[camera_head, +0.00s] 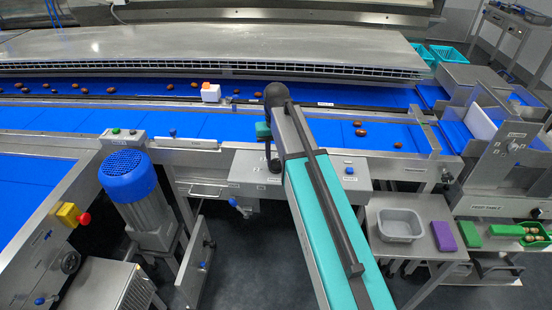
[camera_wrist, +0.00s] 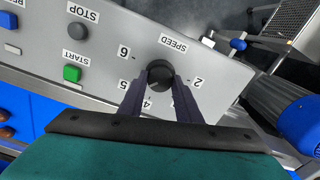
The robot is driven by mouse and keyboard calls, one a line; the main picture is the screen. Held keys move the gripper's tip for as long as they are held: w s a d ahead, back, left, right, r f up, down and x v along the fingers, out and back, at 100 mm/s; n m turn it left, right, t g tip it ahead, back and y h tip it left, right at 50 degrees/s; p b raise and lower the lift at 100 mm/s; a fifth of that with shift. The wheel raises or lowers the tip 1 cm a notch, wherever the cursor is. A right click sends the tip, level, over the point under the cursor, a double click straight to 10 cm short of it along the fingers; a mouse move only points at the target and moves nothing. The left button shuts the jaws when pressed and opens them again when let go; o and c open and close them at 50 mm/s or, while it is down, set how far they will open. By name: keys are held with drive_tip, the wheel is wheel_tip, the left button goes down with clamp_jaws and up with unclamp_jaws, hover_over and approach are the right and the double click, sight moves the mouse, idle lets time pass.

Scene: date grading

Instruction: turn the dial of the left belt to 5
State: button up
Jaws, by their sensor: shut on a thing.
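The speed dial (camera_wrist: 159,74) is a round black knob on a grey panel (camera_wrist: 215,60), under the label SPEED. Printed numbers ring it; 2, 4, 5 and 6 are readable in the wrist view. My gripper (camera_wrist: 160,82) is shut on the knob, with one dark finger on each side. I cannot make out a pointer mark on the knob, so its setting is unclear. In the head view my gripper (camera_head: 273,163) reaches down to the panel (camera_head: 242,165) at the front of the blue belt, and the dial is hidden there.
Beside the dial are a green START button (camera_wrist: 72,73), a dark STOP button (camera_wrist: 78,31) and a blue button (camera_wrist: 8,19). A blue motor (camera_head: 127,177) stands left of the panel. Dates lie on the blue belts (camera_head: 200,125). A grey tub (camera_head: 400,222) stands at right.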

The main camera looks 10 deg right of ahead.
sight(276, 162)
drive_tip(key=shift+a+m, duration=0.1)
drive_tip(key=shift+m, duration=0.6)
drive_tip(key=o, duration=1.1)
drive_tip(key=shift+c, duration=0.2)
drive_tip(key=shift+r, duration=0.2)
wheel_tip(276, 162, up, 14)
drive_tip(key=p, duration=0.8)
drive_tip(key=shift+f, duration=0.25)
drive_tip(key=shift+s+f, duration=0.1)
